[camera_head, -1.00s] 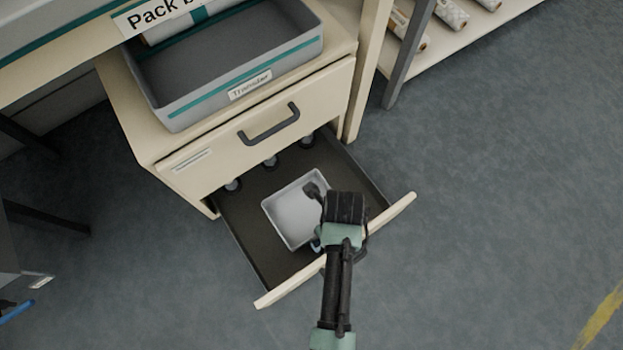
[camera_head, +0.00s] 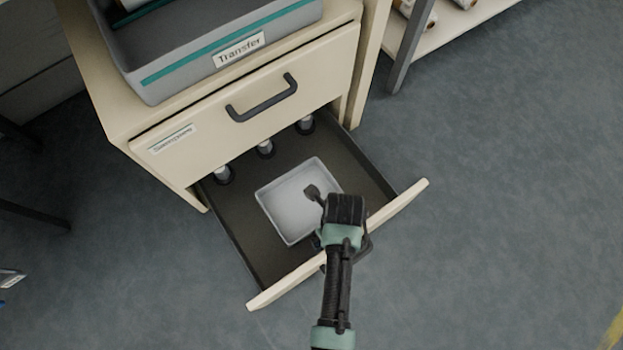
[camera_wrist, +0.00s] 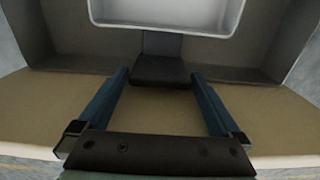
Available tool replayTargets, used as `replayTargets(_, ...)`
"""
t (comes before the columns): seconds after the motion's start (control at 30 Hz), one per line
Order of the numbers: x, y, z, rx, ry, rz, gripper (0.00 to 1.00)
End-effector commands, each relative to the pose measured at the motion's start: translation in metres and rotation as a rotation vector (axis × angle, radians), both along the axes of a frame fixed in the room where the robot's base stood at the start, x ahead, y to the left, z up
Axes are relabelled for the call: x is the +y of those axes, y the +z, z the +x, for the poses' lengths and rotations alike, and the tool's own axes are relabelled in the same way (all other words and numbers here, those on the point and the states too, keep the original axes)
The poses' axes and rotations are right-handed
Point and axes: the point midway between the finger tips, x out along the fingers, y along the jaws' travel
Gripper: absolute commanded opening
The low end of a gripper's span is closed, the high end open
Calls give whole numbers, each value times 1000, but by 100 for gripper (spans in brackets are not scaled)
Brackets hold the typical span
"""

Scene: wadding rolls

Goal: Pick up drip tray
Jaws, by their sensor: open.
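The drip tray (camera_head: 284,211) is a shallow, light grey rectangular tray lying on the dark floor of the open drawer (camera_head: 262,256). In the wrist view only the tray's near wall and part of its inside (camera_wrist: 168,15) show, at the top. My gripper (camera_head: 316,206) is over the drawer's front, at the near right side of the tray, and hides that corner. The fingers point toward the tray, which lies beyond the tips.
Several small grey-and-black cylindrical things (camera_head: 265,149) stand at the back of the drawer. The drawer's cream front (camera_head: 400,203) lies under my arm. A closed drawer with a dark handle (camera_head: 262,98) and a grey bin labelled Transfer (camera_head: 187,70) are above. Floor is clear at right.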

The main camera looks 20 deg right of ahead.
Motion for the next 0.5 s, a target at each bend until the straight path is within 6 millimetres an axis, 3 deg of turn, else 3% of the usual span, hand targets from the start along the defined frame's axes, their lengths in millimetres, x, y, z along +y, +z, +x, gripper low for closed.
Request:
replayTargets(0.27,0,-2,0,0,0,-1,98)
replayTargets(0.5,0,-2,0,0,0,0,55)
